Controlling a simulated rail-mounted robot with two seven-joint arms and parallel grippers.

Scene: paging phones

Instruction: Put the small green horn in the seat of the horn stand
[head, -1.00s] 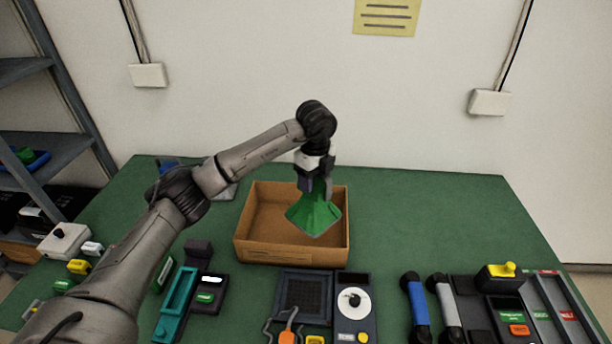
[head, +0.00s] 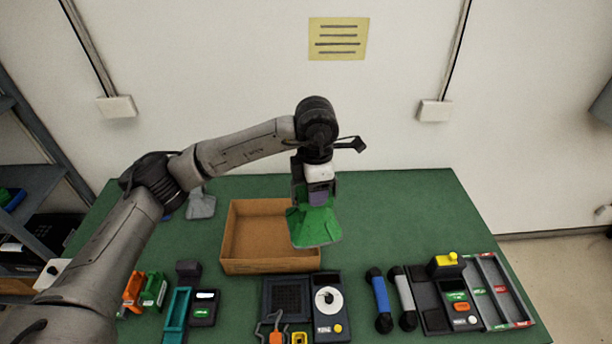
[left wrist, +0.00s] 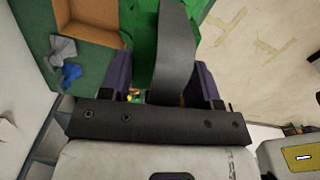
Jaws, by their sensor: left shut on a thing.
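The small green horn (head: 315,228) hangs from my left gripper (head: 316,196), wide end down, above the right edge of the cardboard box (head: 262,266). My left gripper is shut on its upper part. The left wrist view shows the green horn (left wrist: 142,40) between the purple finger pads, partly covered by a dark grey strip. I cannot pick out the horn stand or its seat for certain. My right gripper is not in view.
A grey, flared object (head: 201,206) lies left of the box. Along the front are a teal tray (head: 177,312), a phone with a dial (head: 327,300), blue and grey handsets (head: 380,300) and a slotted rack (head: 497,290). The green table (head: 415,205) is clear at the back right.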

